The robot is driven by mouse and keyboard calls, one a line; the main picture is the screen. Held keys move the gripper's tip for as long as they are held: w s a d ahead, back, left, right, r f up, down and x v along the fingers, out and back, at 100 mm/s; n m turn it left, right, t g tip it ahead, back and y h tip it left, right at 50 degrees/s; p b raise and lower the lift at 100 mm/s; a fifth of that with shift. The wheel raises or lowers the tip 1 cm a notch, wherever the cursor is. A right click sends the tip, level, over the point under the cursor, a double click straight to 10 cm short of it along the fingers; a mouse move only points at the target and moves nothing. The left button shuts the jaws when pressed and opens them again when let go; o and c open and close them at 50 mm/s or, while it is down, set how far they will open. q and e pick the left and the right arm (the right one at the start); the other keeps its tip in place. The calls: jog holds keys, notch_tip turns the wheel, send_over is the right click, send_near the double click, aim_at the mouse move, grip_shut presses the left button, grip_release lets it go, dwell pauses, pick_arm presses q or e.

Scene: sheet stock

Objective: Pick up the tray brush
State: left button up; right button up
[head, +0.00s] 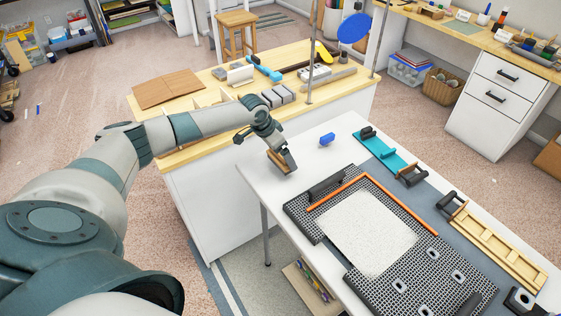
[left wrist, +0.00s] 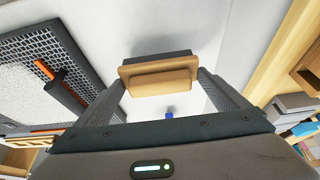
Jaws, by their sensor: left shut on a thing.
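The tray brush (left wrist: 160,78) has a tan wooden body and a dark strip along one side. In the left wrist view it sits between the two fingertips of my left gripper (left wrist: 160,88), which is shut on it. In the head view my left gripper (head: 280,158) is over the left corner of the white table, with the tan brush (head: 276,163) at its fingers. The brush appears close to the tabletop; I cannot tell if it touches. My right gripper is not in view.
The white table (head: 262,190) holds a black mesh frame (head: 420,270) with a pale sheet (head: 365,232), a small blue item (head: 327,138), a teal tray (head: 385,150) and a wooden rack (head: 500,250). A wooden-topped bench (head: 215,100) stands behind, under my arm.

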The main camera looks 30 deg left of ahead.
pick_arm(q)
jog(key=s+d+r+b, duration=0.3)
jog(key=d+r, duration=0.4)
jog(key=d, duration=0.4)
jog(key=shift+s+r, duration=0.25)
jog(key=shift+r, duration=0.05)
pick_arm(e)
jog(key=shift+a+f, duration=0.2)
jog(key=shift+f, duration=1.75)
pick_arm(q)
jog(key=shift+d, duration=0.1)
jog(key=s+d+r+n+y+b, duration=0.1)
jog(key=s+d+r+n, duration=0.3)
jog(key=s+d+r, duration=0.5)
jog(key=shift+s+d+r+y+b, duration=0.15)
jog(key=shift+s+d+y+b, duration=0.15)
jog(key=shift+s+d+b, duration=0.45)
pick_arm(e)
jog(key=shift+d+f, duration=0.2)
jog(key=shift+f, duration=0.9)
pick_arm(q)
jog(key=shift+w+d+t, duration=0.15)
jog(key=shift+t, duration=0.15)
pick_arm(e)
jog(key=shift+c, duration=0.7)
